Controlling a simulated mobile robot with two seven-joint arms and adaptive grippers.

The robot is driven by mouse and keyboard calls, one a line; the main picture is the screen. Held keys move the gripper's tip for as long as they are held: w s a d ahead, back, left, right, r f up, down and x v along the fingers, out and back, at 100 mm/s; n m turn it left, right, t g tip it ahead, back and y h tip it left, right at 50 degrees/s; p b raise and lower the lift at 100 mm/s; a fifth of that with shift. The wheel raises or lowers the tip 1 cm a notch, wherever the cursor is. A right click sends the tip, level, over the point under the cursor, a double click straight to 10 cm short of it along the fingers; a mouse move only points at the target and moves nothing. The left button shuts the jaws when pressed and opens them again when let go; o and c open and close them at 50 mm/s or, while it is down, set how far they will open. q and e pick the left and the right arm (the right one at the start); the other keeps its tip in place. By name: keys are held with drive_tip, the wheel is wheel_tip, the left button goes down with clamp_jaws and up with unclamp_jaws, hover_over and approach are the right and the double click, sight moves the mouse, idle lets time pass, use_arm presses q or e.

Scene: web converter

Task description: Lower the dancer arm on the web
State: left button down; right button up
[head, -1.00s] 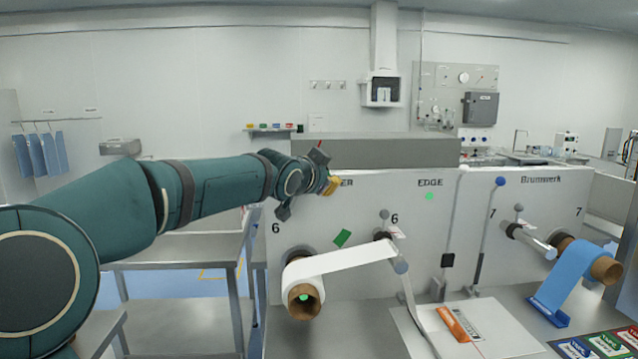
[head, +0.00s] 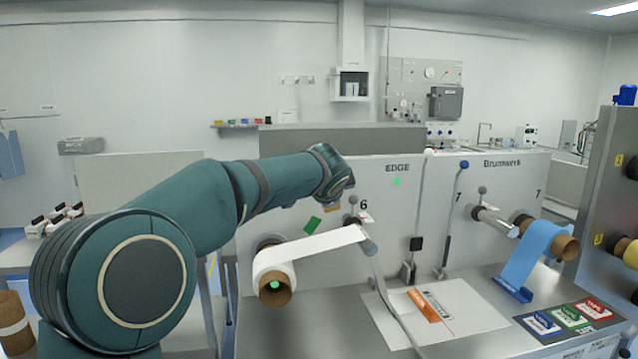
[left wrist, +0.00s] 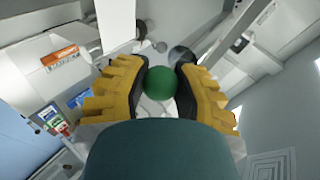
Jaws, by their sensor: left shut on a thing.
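In the head view the white web (head: 312,244) runs from a roll (head: 268,262) on a brown core at station 6 to a grey roller (head: 369,247), then hangs down. In the left wrist view the yellow fingers of my left gripper (left wrist: 161,76) are shut on a green ball knob (left wrist: 160,84). What the knob is fixed to is hidden. My right gripper is not in view.
Upright levers with a white knob (head: 429,153) and a blue knob (head: 464,164) stand to the right. Station 7 carries a blue web (head: 533,250). A white sheet (head: 465,308) with an orange label (head: 423,305) and colored cards (head: 568,316) lie on the bench.

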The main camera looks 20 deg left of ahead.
use_arm(q)
drive_tip(key=shift+w+d+f+m+y, duration=0.15)
drive_tip(key=shift+d+f+m+y, duration=0.1)
drive_tip(key=shift+f, duration=0.35)
drive_tip(key=shift+w+d+f+m+y, duration=0.1)
drive_tip(key=shift+f+m+y, duration=0.15)
drive_tip(key=shift+f, duration=0.3)
drive_tip(key=c, duration=0.6)
unclamp_jaws()
drive_tip(key=shift+c, duration=0.2)
drive_tip(key=v, duration=1.2)
drive_tip(key=shift+r, duration=0.2)
drive_tip(key=shift+o, duration=0.2)
drive_tip(key=shift+w, duration=0.1)
